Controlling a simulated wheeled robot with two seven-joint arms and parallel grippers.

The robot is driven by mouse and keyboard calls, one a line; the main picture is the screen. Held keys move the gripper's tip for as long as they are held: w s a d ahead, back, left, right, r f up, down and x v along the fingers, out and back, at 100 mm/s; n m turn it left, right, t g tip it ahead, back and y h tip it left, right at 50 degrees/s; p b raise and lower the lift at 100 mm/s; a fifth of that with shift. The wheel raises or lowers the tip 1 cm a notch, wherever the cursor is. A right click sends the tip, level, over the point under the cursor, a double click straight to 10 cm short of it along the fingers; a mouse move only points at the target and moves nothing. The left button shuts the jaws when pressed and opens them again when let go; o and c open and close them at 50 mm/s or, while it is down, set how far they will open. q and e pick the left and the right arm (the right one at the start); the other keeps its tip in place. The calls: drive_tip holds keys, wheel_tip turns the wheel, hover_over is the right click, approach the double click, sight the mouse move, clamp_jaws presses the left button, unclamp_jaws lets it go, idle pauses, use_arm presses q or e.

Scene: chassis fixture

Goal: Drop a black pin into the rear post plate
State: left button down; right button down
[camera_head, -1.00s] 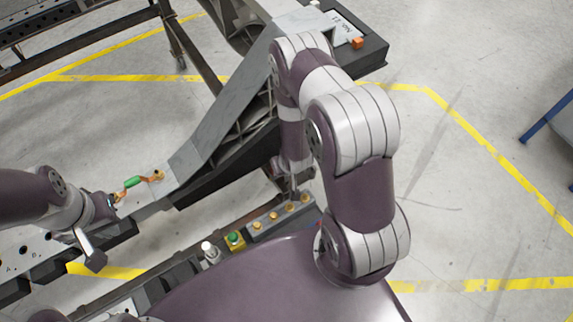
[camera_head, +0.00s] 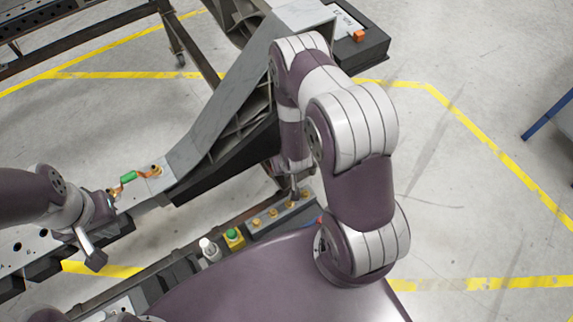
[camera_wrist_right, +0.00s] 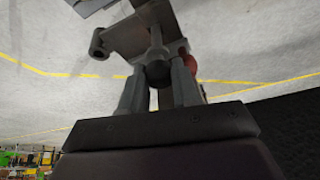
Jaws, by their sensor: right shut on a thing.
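My right gripper (camera_wrist_right: 157,82) is shut on a black pin (camera_wrist_right: 156,73), seen in the right wrist view. A thin grey shank runs from the pin's dark end towards a grey metal plate (camera_wrist_right: 125,38) with a round boss; I cannot tell whether it enters a hole there. I cannot tell for certain that this is the rear post plate. In the head view the right gripper is mostly hidden by my right arm, low beside the strip of brass fittings (camera_head: 273,213). My left gripper (camera_head: 94,250) is at the left, near the chassis end; its opening is unclear.
The grey chassis beam (camera_head: 205,125) runs diagonally past my right arm. A copper cable with a green sleeve (camera_head: 128,176) lies at its near end. A green button on a yellow box (camera_head: 233,236) and a white knob (camera_head: 207,247) stand in front. Open floor lies right.

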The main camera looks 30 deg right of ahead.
use_arm(q)
drive_tip(key=shift+s+f, duration=0.2)
drive_tip(key=shift+s, duration=0.05)
use_arm(e)
drive_tip(key=shift+s+f, duration=0.25)
drive_tip(key=shift+f, duration=0.05)
